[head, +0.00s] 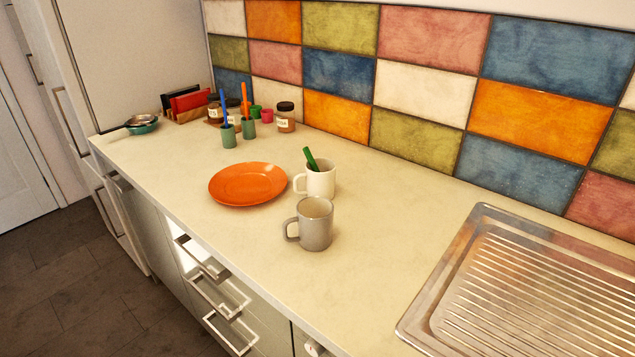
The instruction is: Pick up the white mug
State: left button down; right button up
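The white mug (321,182) stands upright on the pale counter, with its handle to the left. A green utensil (310,158) sticks up out of it. A grey mug (316,228) stands just in front of it, and its rim overlaps the lower part of the white mug in this view. The grey mug's handle also points left. Neither of my grippers shows in the head view.
An orange plate (248,184) lies left of the mugs. Jars (285,117) and green cups (228,136) stand at the back left. A metal drainboard (530,290) is at right. The counter (390,230) between mugs and drainboard is clear. The tiled wall (420,90) runs behind.

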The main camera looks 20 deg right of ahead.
aim_at(321, 184)
jog(key=i+j+z, duration=0.25)
jog(key=j, duration=0.15)
jog(key=j+z, duration=0.25)
jog(key=j, duration=0.15)
jog(key=i+j+z, duration=0.25)
jog(key=j, duration=0.2)
jog(key=k, duration=0.1)
